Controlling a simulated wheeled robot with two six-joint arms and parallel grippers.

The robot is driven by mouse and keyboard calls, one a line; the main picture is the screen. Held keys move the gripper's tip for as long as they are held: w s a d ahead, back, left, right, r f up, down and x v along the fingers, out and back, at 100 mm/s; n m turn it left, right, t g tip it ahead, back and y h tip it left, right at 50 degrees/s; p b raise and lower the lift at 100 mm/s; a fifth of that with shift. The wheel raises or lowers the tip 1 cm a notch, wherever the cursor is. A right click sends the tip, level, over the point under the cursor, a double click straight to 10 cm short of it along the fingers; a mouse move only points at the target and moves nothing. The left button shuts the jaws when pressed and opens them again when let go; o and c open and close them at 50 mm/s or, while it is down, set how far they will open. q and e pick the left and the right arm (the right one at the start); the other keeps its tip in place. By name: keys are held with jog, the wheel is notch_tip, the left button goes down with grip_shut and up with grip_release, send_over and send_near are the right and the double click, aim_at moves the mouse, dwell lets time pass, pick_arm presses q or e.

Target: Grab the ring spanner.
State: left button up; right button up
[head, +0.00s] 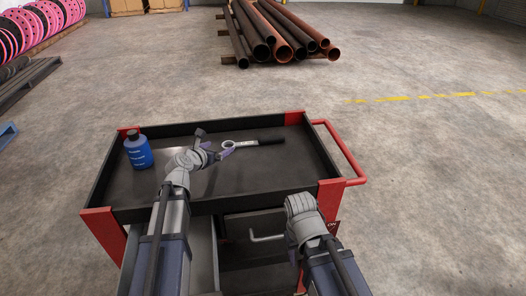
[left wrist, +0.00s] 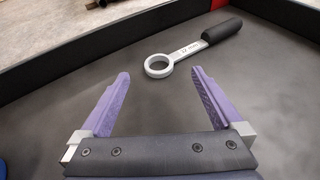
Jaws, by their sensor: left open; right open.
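The ring spanner (head: 245,143) lies on the black top tray of the red cart, with a silver ring end and a dark handle pointing right. In the left wrist view its ring (left wrist: 158,66) lies ahead, lined up between the fingertips in the picture. My left gripper (head: 214,150) is over the tray at the ring end. Its purple fingers (left wrist: 160,74) are open with nothing held between them.
A blue bottle (head: 138,152) stands at the tray's left end. The tray's raised wall (head: 250,124) surrounds the spanner. A red handle (head: 342,150) sticks out on the right. Pipes (head: 270,35) lie on the floor far behind. The tray's right part is clear.

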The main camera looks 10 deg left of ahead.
pick_arm(q)
jog(key=shift+f, duration=0.35)
jog(key=shift+f+b+x, duration=0.15)
jog(key=shift+b+x, duration=0.8)
jog(key=shift+x, duration=1.05)
jog(key=shift+f+b+x, duration=0.15)
jog(key=shift+b+x, duration=0.75)
jog(key=shift+x, duration=1.05)
jog(key=shift+s+r, duration=0.1)
jog(key=shift+s, duration=0.1)
grip_shut()
